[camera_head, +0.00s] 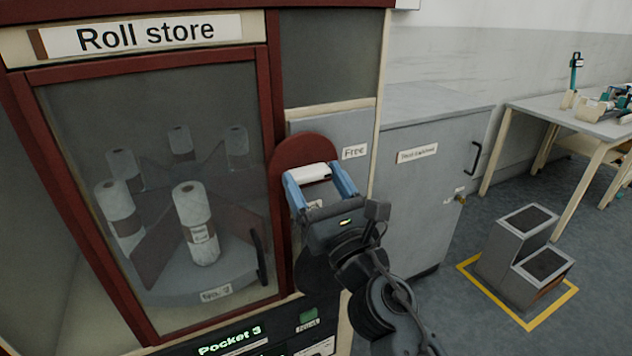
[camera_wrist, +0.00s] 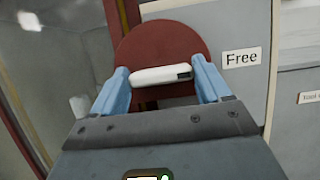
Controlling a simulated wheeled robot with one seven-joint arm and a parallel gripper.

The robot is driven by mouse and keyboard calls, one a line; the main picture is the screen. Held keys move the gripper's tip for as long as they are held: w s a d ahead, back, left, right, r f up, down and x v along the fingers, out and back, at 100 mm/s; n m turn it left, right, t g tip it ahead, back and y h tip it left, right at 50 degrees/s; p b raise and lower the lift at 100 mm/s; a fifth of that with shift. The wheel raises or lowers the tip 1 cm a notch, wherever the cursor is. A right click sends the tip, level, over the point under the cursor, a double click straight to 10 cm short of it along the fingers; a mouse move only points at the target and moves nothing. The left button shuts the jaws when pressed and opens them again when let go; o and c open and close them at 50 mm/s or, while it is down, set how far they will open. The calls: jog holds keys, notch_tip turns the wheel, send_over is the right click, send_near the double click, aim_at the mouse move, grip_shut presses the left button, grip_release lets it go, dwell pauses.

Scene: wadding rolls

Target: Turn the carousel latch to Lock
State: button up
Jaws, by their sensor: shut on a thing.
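The carousel latch has a white bar handle (camera_head: 311,173) in front of a dark red round-topped plate (camera_head: 303,147), right of the cabinet's glass door. In the wrist view the white handle (camera_wrist: 162,75) lies nearly level across the red plate (camera_wrist: 155,45), with a small dark mark at its right end. My gripper (camera_head: 320,183) is shut on the handle, one blue finger at each end; the fingers also show in the wrist view (camera_wrist: 163,80). A "Free" label (camera_head: 355,152) sits right of the plate. Below the handle, my gripper hides much of the plate; no Lock label is readable.
The Roll store cabinet (camera_head: 150,60) holds several white rolls (camera_head: 195,222) on a carousel behind closed glass. A display below reads "Pocket 3" (camera_head: 230,341). A grey cabinet (camera_head: 425,200), a step stool (camera_head: 520,258) and a table (camera_head: 570,115) stand to the right.

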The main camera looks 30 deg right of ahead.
jog(key=c, duration=0.3)
jog(key=shift+m, duration=0.4)
jog(key=m+h+b, duration=0.1)
jog(key=m+h, duration=0.2)
jog(key=m, duration=0.2)
jog(key=shift+a+f, duration=0.1)
jog(key=m+g+h, duration=0.1)
jog(key=m, duration=0.2)
jog(key=m+g+h, duration=0.1)
jog(key=m, duration=0.2)
jog(key=shift+h, duration=0.4)
jog(key=m, duration=0.2)
jog(key=m+g, duration=0.1)
jog(key=m, duration=0.1)
jog(key=m+g+h+p, duration=0.1)
jog(key=shift+r+m, duration=0.25)
jog(key=shift+m, duration=0.15)
jog(key=m+g+p, duration=0.1)
jog(key=m+p, duration=0.1)
jog(key=m, duration=0.2)
jog(key=shift+m+g, duration=0.4)
jog(key=shift+f, duration=0.1)
jog(key=o, duration=1)
